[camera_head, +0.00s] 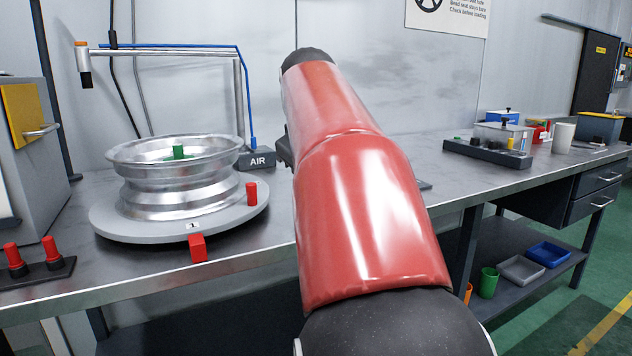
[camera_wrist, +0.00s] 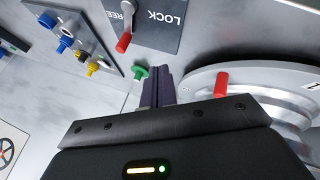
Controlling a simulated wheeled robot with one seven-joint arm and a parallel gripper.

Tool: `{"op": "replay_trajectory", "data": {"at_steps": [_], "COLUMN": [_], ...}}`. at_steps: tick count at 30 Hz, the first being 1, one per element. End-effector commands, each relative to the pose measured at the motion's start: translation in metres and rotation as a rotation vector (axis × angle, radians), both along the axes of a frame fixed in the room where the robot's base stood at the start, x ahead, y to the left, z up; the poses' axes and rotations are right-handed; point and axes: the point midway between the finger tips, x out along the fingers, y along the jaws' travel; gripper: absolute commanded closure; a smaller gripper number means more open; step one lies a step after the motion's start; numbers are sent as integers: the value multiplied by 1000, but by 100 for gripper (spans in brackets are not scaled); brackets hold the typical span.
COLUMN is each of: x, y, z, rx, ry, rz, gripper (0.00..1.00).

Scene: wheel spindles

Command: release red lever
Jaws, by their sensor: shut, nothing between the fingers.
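The red-tipped lever (camera_wrist: 124,42) shows at the top of the wrist view. A green knob (camera_wrist: 140,72) shows beside the fingertips; contact is unclear. In the head view my arm hides the lever and the fingers.
A metal wheel (camera_head: 180,180) lies on a round turntable (camera_head: 110,222) with red pegs (camera_head: 251,193); one peg (camera_wrist: 221,84) is close right of my fingers in the wrist view. A panel with blue and yellow knobs (camera_wrist: 70,38) is at left. An air post (camera_head: 240,100) stands behind the wheel.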

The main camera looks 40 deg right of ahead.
Motion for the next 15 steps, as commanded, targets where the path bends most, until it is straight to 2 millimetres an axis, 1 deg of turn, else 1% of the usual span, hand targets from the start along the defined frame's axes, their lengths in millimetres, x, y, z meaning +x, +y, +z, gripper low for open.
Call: {"op": "replay_trajectory", "data": {"at_steps": [1,6,15], "x": [-4,-11,-14], "y": [5,15,17], "z": [9,25,29], "rx": [-1,0,0], "ry": [-3,-2,0], "rz": [1,0,-1], "gripper": [100,100,100]}}
